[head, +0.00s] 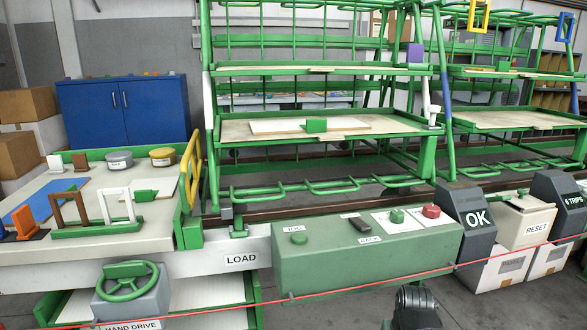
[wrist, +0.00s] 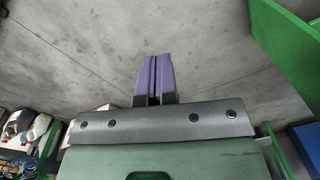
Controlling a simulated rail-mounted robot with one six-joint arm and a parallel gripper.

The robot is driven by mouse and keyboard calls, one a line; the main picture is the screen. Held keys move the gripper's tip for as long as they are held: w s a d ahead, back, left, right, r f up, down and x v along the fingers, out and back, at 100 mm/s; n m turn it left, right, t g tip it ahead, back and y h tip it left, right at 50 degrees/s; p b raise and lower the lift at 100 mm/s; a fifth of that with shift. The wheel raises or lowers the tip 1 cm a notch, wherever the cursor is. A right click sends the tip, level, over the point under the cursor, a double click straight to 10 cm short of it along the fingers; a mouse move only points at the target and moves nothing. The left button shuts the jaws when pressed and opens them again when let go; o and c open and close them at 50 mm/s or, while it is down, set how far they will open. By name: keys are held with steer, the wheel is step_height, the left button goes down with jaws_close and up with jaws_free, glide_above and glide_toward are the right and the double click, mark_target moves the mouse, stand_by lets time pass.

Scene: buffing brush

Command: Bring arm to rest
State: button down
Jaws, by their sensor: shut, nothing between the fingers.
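My gripper (wrist: 154,78) shows in the wrist view, its two purple fingers pressed together with nothing between them. Beyond the fingers is only bare grey concrete, and they touch nothing that I can see. The gripper does not show in the head view. A dark rounded part at the bottom edge of the head view may be mine, but I cannot tell.
A green control box (head: 365,258) with buttons stands in front, behind a red line (head: 370,278). A workbench (head: 75,170) with frames and tins is at left. Green racks (head: 320,135) stand behind. A green panel (wrist: 290,50) is at right in the wrist view.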

steer(key=a+n, duration=0.2)
steer(key=a, duration=0.6)
step_height(320, 180, up, 38)
steer(key=p, duration=3.8)
steer(key=shift+a+r+n, duration=0.15)
steer(key=shift+a+n, duration=0.15)
steer(key=shift+a, duration=0.15)
